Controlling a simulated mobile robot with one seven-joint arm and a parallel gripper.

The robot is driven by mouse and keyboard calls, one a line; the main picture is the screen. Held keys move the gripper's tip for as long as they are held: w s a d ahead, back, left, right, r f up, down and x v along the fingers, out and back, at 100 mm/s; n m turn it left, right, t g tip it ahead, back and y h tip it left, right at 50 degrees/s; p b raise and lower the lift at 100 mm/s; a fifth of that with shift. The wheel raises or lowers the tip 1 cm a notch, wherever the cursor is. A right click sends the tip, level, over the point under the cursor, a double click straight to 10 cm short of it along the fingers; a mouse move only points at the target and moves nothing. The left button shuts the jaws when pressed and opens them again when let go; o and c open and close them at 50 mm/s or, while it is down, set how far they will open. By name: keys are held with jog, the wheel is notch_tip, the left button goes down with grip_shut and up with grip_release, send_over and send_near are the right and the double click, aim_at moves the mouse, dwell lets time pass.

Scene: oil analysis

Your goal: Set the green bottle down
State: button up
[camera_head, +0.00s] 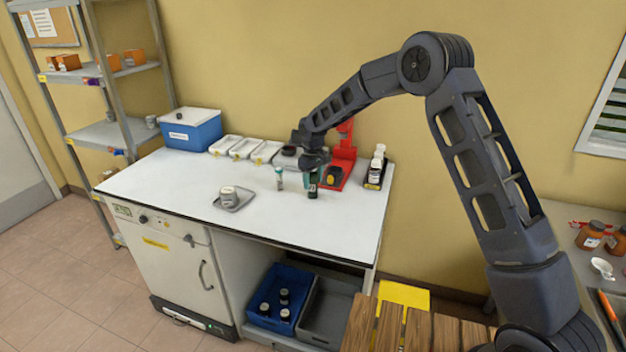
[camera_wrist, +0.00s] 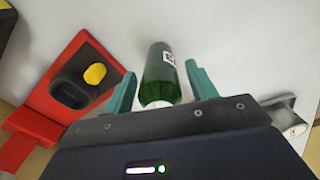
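The green bottle (camera_head: 313,189) is upright near the back right of the white worktop, left of the red stand, and appears to be on the worktop. In the wrist view the dark green bottle (camera_wrist: 160,72) has a pale label and lies between the two teal fingers of my gripper (camera_wrist: 161,80). A narrow gap shows between the bottle and each finger, so the gripper looks open around it. In the head view my gripper (camera_head: 314,168) is right above the bottle, and its fingers are hard to make out.
The red stand (camera_head: 346,150) is close on the right, with a black-and-yellow item at its base. The worktop's (camera_head: 265,215) front middle is clear.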

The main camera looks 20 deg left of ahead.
notch_tip(320, 180, up, 11)
jog(key=shift+f, duration=0.1)
jog(key=shift+r, duration=0.75)
